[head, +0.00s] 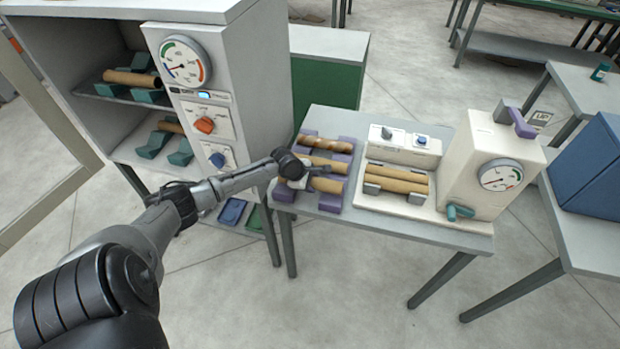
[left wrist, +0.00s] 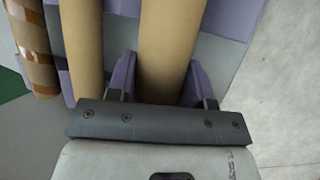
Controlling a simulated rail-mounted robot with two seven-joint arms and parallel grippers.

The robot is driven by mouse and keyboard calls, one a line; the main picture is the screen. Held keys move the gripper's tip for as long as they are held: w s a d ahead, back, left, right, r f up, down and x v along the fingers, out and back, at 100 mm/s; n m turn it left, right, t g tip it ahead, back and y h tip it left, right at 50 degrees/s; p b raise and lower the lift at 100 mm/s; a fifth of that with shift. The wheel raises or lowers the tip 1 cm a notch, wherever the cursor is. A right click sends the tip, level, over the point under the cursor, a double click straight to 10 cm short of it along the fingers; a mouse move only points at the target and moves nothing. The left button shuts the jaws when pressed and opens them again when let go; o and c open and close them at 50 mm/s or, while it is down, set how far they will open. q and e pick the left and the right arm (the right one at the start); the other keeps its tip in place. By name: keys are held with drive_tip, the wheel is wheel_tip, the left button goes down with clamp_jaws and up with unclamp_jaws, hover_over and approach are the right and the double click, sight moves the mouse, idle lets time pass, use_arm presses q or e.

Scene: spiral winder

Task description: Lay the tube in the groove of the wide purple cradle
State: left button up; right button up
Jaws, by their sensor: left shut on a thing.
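A plain tan tube (head: 326,186) is at the front of the purple cradle (head: 331,203) on the grey table. My left gripper (head: 306,177) is shut on this tube near its left part. In the left wrist view the tube (left wrist: 166,45) runs between the two fingers of the gripper (left wrist: 162,85), with purple cradle (left wrist: 232,15) below and beside it. I cannot tell whether the tube touches the groove. A second plain tube (head: 336,165) lies behind it, and a tube with spiral brown bands (head: 325,144) lies at the back of the cradle. My right gripper is not in view.
A winder (head: 400,158) with two tan rollers, and a gauge box (head: 490,160) with a teal crank, stand to the right. A grey cabinet (head: 205,100) with dials and tubes on teal holders stands left. The table's front edge is close to the cradle.

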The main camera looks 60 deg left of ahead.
use_arm(q)
drive_tip(key=shift+f, duration=0.55)
drive_tip(key=o, duration=1)
drive_tip(key=shift+s+r, duration=0.3)
drive_tip(key=shift+r, duration=0.15)
drive_tip(key=p+v, duration=0.4)
drive_tip(key=v, duration=0.8)
drive_tip(key=shift+s+r, duration=0.25)
drive_tip(key=shift+r, duration=0.05)
